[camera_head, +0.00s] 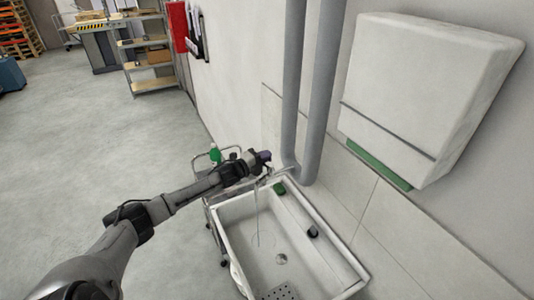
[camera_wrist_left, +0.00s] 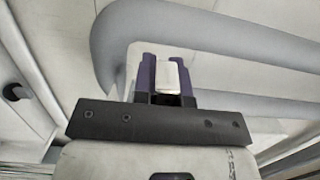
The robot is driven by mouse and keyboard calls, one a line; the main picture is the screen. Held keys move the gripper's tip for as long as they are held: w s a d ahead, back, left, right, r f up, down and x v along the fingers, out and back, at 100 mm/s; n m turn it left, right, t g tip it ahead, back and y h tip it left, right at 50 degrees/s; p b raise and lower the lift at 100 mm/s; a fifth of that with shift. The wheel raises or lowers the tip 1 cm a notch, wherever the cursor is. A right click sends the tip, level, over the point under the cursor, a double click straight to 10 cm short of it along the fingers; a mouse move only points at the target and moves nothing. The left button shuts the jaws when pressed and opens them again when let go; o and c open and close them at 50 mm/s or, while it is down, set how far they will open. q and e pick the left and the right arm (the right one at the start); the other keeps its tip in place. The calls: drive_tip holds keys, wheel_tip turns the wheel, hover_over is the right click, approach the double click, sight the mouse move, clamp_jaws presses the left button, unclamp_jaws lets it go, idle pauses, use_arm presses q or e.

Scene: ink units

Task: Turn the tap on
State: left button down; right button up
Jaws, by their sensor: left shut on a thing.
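My left gripper (camera_head: 264,156) reaches over the back left corner of the white sink (camera_head: 234,211). In the left wrist view its purple fingers (camera_wrist_left: 172,78) are shut on a pale, block-like piece, which looks like the tap handle (camera_wrist_left: 174,73). In the head view the gripper and wrist hide most of the tap. A thin pale streak (camera_head: 257,218), which looks like running water, drops from below the gripper into the basin, near the round drain (camera_head: 281,259). My right gripper is not in view.
Grey pipes (camera_head: 322,95) run up the wall just right of the gripper. A white dispenser (camera_head: 430,95) hangs on the wall. A green item (camera_head: 280,187) and a dark item (camera_head: 312,231) lie at the sink's wall side.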

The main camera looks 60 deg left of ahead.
use_arm(q)
drive_tip(key=shift+s+n+y+p, duration=0.3)
drive_tip(key=shift+n+y+p, duration=0.25)
drive_tip(key=shift+y, duration=0.45)
drive_tip(key=c, duration=1.2)
unclamp_jaws()
drive_tip(key=shift+o, duration=0.2)
drive_tip(key=s+d, duration=0.2)
drive_tip(key=s, duration=1.1)
drive_tip(key=shift+s+d, duration=0.15)
drive_tip(key=shift+s, duration=0.15)
